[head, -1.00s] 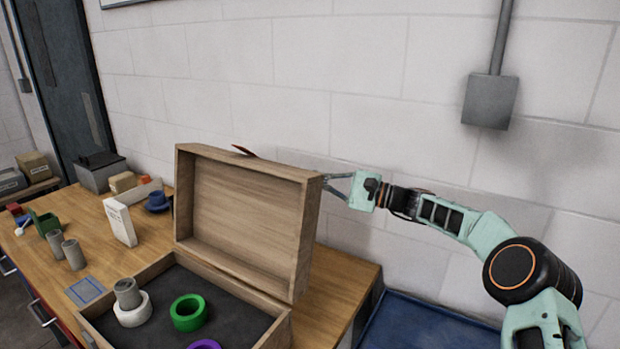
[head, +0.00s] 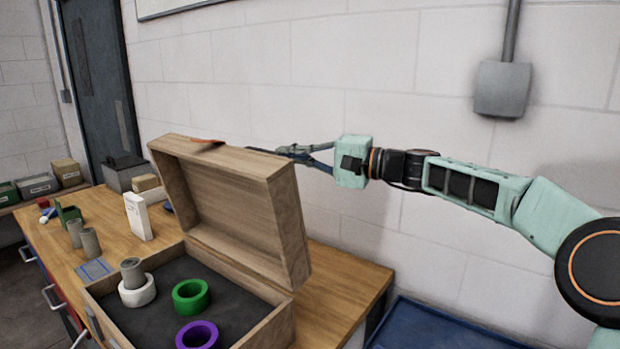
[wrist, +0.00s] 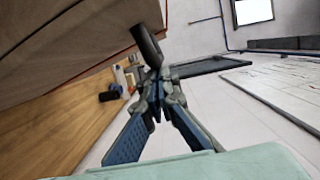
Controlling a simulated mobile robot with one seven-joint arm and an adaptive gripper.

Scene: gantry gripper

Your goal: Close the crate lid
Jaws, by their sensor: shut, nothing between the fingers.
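The wooden crate (head: 255,333) stands on the workbench with its lid (head: 225,207) hinged up at the back. A small red piece (head: 207,141) lies at the lid's top edge. My gripper (head: 284,151) is shut and empty, behind the lid at the upper right, near its top edge. Its tips are partly hidden by the lid, so contact is unclear. In the wrist view, my gripper (wrist: 155,85) is close beside the brown lid surface (wrist: 75,45).
Inside the crate are a green ring (head: 190,295), a purple ring (head: 198,335) and a white ring (head: 137,290) with a grey cylinder (head: 132,270). Grey cylinders (head: 90,243) and a white box (head: 138,216) stand left of it. The wall is close behind.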

